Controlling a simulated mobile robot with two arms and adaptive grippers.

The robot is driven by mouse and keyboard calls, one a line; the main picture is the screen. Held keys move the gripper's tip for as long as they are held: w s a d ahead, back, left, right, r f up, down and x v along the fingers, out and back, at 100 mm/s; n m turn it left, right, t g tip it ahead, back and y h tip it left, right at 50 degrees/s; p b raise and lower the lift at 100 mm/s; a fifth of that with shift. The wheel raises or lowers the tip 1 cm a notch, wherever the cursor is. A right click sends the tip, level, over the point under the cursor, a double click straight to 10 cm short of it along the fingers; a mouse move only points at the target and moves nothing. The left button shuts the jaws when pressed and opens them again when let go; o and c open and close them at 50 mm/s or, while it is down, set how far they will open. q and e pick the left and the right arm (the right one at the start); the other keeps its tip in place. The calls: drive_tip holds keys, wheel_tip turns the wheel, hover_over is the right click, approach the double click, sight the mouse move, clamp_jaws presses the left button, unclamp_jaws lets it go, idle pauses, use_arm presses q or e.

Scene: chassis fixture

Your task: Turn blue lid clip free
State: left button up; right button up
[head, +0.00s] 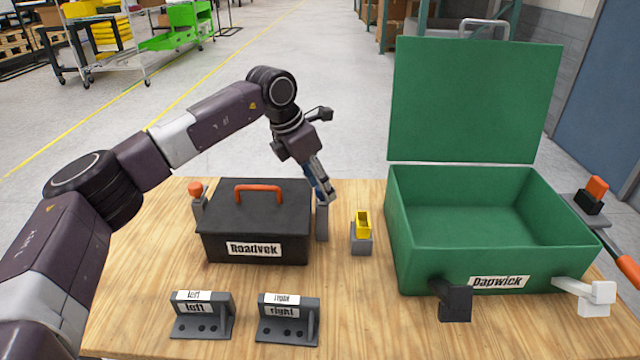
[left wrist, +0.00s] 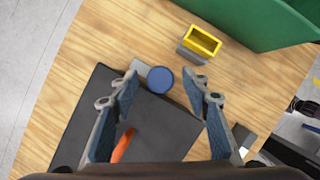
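The blue lid clip (left wrist: 160,79) shows as a round blue knob on a grey arm at the edge of the black Roadvek box (head: 256,228). In the head view it is mostly hidden behind my left gripper (head: 322,193), above a grey post (head: 322,224) at the box's right side. My left gripper points down there. In the left wrist view its two fingers are spread, with the blue knob between their tips and a visible gap on either side. The box lid is down, with an orange handle (head: 258,188) on top. My right gripper is not in view.
An orange-topped clip (head: 196,193) stands at the box's left. A yellow piece on a grey block (head: 361,243) stands to the right. The open green Dapwick case (head: 416,268) fills the table's right. Brackets labelled left (head: 203,324) and right (head: 288,326) stand in front.

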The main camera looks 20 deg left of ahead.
use_arm(q)
drive_tip(key=v, duration=1.2)
